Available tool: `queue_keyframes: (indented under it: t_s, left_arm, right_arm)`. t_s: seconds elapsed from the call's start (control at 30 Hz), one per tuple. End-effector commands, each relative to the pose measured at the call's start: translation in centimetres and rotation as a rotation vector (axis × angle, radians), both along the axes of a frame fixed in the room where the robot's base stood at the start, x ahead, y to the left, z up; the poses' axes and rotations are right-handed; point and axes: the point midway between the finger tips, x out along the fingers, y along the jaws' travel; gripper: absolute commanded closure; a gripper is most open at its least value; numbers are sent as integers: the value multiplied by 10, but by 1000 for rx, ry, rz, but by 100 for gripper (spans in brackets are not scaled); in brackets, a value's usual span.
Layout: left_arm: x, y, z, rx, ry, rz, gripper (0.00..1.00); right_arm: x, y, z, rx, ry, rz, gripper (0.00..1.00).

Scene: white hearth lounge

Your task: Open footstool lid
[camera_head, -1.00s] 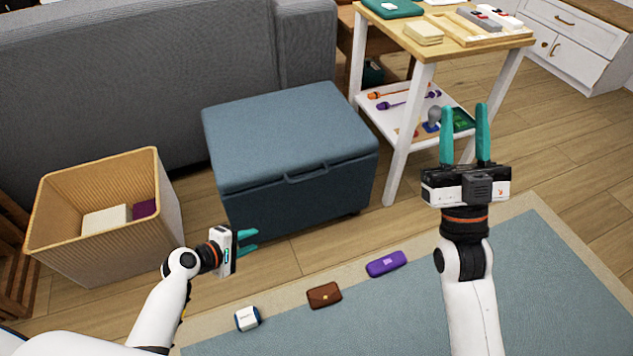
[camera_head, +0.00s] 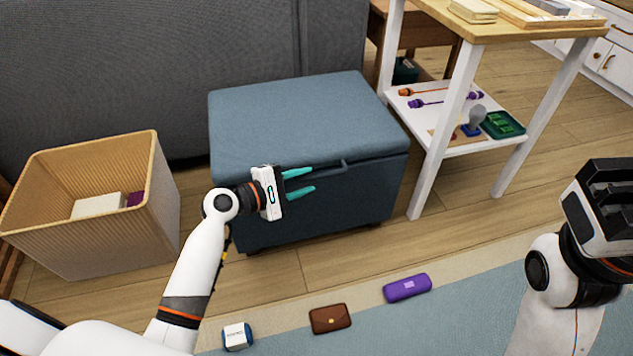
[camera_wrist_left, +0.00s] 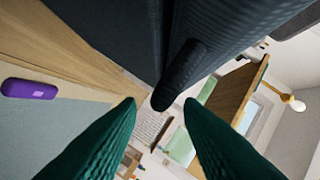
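The blue-grey footstool (camera_head: 350,203) stands in front of the grey sofa. Its padded lid (camera_head: 285,115) lies flat and closed on the box. A dark handle (camera_head: 334,167) runs along the lid's front edge, partly hidden by my left gripper. My left gripper (camera_head: 313,180) is open and empty, its teal fingers in front of the footstool, close to the handle. In the left wrist view the handle (camera_wrist_left: 181,74) shows just beyond and between the open fingers (camera_wrist_left: 160,103). My right gripper (camera_head: 603,205) is at the right edge; its fingers do not show.
A woven bin (camera_head: 100,225) with items inside stands left of the footstool. A white-legged table (camera_head: 452,125) with a lower shelf stands to the right. A white-blue box (camera_head: 237,336), a brown wallet (camera_head: 330,319) and a purple case (camera_head: 407,288) lie in front on the floor and rug.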

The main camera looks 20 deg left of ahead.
Motion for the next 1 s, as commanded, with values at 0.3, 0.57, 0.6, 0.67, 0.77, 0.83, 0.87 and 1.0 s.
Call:
queue_keyframes:
  t_s: [0.3, 0.57, 0.6, 0.67, 0.77, 0.83, 0.87, 1.0]
  left_arm:
    - [30, -22, -9, 0, 0, 1, 67]
    - [32, -24, -9, 0, 0, 1, 67]
    - [32, -24, -9, 0, 0, 1, 67]
    - [32, -24, -9, 1, 1, 0, 71]
    - [32, -24, -9, 1, 1, 0, 88]
    - [32, -24, -9, 1, 1, 0, 99]
    - [32, -24, -9, 1, 1, 0, 100]
    - [32, -24, -9, 1, 1, 0, 100]
  right_arm:
    - [-11, 1, 5, -3, -54, -3, 64]
    - [-11, 1, 7, -4, -57, -3, 64]
    - [-12, 1, 7, -4, -57, -3, 64]
    - [-12, 1, 7, -4, -57, -3, 64]
    - [-12, 1, 7, -4, -57, -3, 64]
    - [-12, 1, 7, -5, -57, -3, 64]
    - [-12, 1, 7, -5, -57, -3, 64]
    - [-12, 2, 7, -5, -57, -3, 64]
